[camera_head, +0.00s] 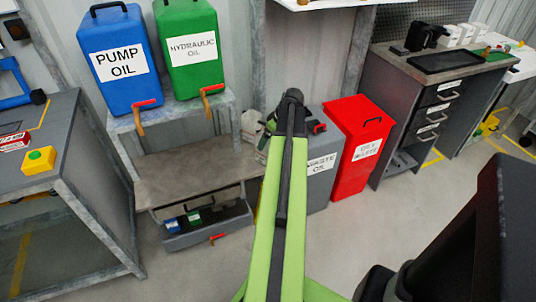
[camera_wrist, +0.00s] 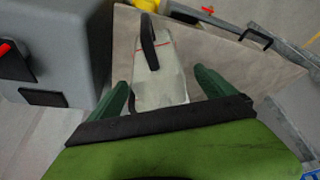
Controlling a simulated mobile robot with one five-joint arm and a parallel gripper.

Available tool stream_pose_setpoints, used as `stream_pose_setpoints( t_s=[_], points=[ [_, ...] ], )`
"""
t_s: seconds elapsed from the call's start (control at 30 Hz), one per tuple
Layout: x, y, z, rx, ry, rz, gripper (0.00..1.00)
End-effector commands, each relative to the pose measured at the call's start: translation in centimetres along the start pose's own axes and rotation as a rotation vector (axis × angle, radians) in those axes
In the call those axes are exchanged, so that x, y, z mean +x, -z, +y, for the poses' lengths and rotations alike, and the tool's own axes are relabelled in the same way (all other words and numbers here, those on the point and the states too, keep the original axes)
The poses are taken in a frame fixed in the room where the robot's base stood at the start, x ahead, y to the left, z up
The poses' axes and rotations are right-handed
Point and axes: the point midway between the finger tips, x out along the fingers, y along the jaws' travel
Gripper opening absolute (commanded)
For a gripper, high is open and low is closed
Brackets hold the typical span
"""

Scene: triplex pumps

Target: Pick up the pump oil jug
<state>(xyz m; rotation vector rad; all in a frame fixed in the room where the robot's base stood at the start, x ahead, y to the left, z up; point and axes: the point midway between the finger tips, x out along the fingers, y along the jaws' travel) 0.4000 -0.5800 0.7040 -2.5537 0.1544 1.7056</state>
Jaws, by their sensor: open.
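A whitish jug (camera_wrist: 166,88) with a dark handle and a thin red line shows in the wrist view. No label is readable on it, so I cannot tell that it holds pump oil. My gripper (camera_wrist: 160,80) is open, its green fingers on either side of the jug in the picture. I cannot tell whether they touch it. In the head view, a whitish jug (camera_head: 251,127) shows beside the shelf, partly hidden by my arm; my gripper is not clearly visible there. A blue container (camera_head: 122,60) labelled PUMP OIL stands on the upper shelf.
A green HYDRAULIC OIL container (camera_head: 187,45) stands beside the blue one. The grey waste oil bin (camera_head: 320,165) stands right of my arm, with a red bin (camera_head: 362,130) beyond. A low drawer (camera_head: 208,234) holds small blue and green items. The floor in front is clear.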

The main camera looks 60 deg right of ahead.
Motion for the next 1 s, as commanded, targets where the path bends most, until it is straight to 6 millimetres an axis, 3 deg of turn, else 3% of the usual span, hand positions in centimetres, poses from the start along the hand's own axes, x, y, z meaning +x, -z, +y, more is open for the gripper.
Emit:
stream_pose_setpoints(
  t_s=[0.03,0.2,0.47,1.0],
  points=[
    [1.5,-0.3,0.2,-0.001,0.0,0.0,0.95],
    [4.4,-0.3,0.3,-0.001,0.0,0.0,0.95],
    [4.2,-0.1,0.3,0.001,0.0,0.0,0.95],
    [4.2,-0.1,0.3,0.001,0.0,0.0,0.24]
  ],
)
